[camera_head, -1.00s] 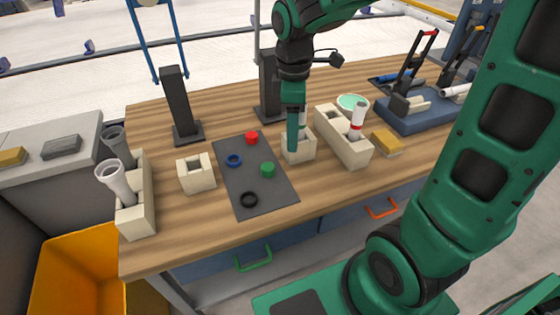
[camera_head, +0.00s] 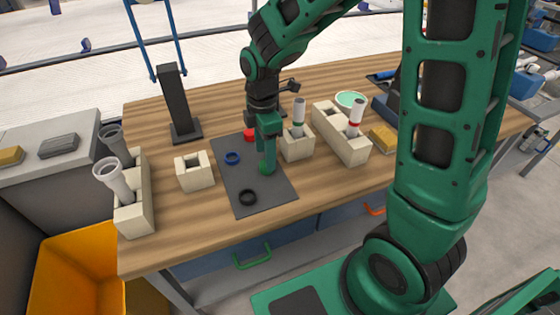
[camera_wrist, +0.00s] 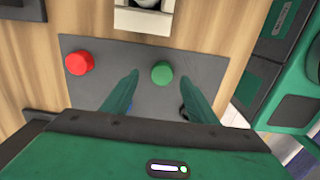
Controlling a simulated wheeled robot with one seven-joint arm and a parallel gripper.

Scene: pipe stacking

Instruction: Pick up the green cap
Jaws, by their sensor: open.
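The green cap (camera_wrist: 162,72) stands on the dark grey mat (camera_wrist: 210,70). In the wrist view it lies a little beyond my fingertips, between their lines and nearer the right finger. My gripper (camera_wrist: 160,78) is open and empty, its two green fingers spread apart. In the head view my gripper (camera_head: 267,168) is low over the mat and the green cap (camera_head: 266,169) is mostly hidden behind the fingers.
A red cap (camera_wrist: 79,63), a blue ring (camera_head: 232,158) and a black ring (camera_head: 248,198) also lie on the mat. Beige blocks stand on both sides; one (camera_head: 298,147) holds a white pipe with a green band, another (camera_head: 345,140) a red-banded pipe.

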